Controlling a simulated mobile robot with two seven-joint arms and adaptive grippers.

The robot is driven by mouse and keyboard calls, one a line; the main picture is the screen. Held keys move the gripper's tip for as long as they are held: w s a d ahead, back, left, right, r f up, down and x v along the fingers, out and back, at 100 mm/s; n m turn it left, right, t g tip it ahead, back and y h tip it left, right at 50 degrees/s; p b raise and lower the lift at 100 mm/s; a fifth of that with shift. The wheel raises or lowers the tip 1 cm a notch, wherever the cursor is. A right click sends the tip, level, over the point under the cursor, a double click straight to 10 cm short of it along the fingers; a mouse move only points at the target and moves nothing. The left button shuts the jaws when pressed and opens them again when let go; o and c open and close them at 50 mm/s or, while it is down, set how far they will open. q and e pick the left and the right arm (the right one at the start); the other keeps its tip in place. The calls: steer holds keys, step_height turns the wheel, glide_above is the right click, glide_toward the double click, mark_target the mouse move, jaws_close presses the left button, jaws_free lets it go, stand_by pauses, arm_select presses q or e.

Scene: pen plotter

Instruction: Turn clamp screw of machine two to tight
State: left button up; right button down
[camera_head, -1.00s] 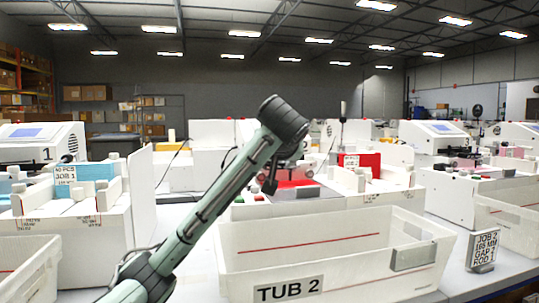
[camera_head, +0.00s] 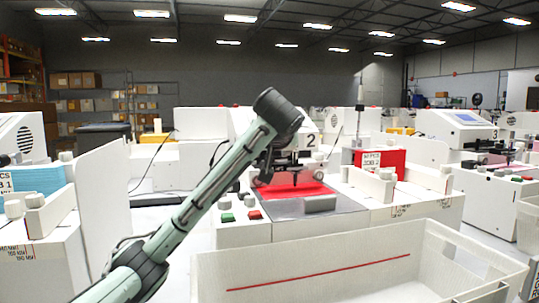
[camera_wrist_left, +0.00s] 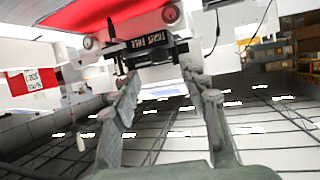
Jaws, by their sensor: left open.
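Machine two (camera_head: 311,141), a white plotter marked "2", stands in the middle of the head view with a red sheet (camera_head: 315,188) on its bed. Its dark pen carriage (camera_head: 292,162) is above the sheet, partly behind my arm. In the wrist view, which looks upside down, a black block (camera_wrist_left: 152,48) bears a "TIGHT FREE" label. Round grey knobs (camera_wrist_left: 171,14) are beside it; I cannot tell which part is the clamp screw. My left gripper (camera_wrist_left: 160,78) is open and empty, its fingertips pointing at the block. In the head view the arm largely hides it. My right gripper is not in view.
A white tub (camera_head: 320,262) with a red line stands in front of machine two. A red job block (camera_head: 379,162) is on its right. Green and red buttons (camera_head: 240,216) are at its front left. Other machines flank it.

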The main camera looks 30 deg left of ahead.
arm_select(q)
steer(key=x, duration=0.6)
steer(key=shift+p, duration=0.3)
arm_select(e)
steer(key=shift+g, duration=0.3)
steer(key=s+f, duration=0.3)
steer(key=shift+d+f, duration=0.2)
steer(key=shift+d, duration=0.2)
arm_select(q)
steer(key=shift+c, duration=0.6)
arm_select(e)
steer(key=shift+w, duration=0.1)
arm_select(q)
jaws_close()
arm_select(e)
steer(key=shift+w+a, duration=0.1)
